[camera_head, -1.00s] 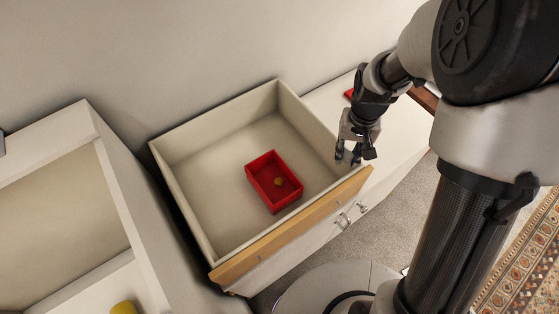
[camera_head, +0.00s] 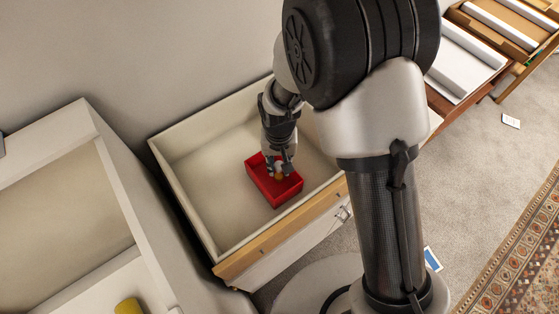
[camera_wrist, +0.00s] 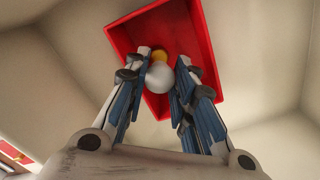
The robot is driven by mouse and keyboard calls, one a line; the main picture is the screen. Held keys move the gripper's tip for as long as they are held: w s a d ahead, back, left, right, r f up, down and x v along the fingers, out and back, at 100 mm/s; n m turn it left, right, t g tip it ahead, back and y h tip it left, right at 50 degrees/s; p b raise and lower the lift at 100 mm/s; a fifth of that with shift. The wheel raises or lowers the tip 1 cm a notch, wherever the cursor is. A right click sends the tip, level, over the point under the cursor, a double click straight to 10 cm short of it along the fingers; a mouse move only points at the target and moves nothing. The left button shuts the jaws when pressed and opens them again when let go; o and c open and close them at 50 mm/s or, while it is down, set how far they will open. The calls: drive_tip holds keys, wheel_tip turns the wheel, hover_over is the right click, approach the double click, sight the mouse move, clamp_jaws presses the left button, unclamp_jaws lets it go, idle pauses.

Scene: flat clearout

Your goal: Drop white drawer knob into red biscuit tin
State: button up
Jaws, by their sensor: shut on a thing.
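The red biscuit tin (camera_head: 262,184) lies open inside the pulled-out drawer. It also shows in the wrist view (camera_wrist: 122,38), beyond my fingers. My gripper (camera_head: 280,168) is over the tin's opening. In the wrist view my gripper (camera_wrist: 160,82) is shut on the white drawer knob (camera_wrist: 160,77), a round pale ball between the fingertips. A yellow-brown round thing (camera_wrist: 160,55) shows inside the tin, just past the knob. The height of the knob over the tin's floor is hard to tell.
The wooden-fronted drawer (camera_head: 240,262) has pale walls around the tin, with bare floor (camera_head: 205,180) left of it. A white open cabinet (camera_head: 110,185) stands at the left, with a yellow object (camera_head: 128,306) low in it. A patterned rug (camera_head: 515,255) lies far right.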

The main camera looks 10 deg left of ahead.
wheel_tip(320, 180, down, 2)
drive_tip(key=shift+f+b, duration=0.1)
drive_tip(key=shift+b, duration=0.35)
drive_tip(key=o, duration=0.9)
drive_tip(key=shift+r, duration=0.2)
wheel_tip(320, 180, up, 12)
drive_tip(key=shift+f, duration=0.1)
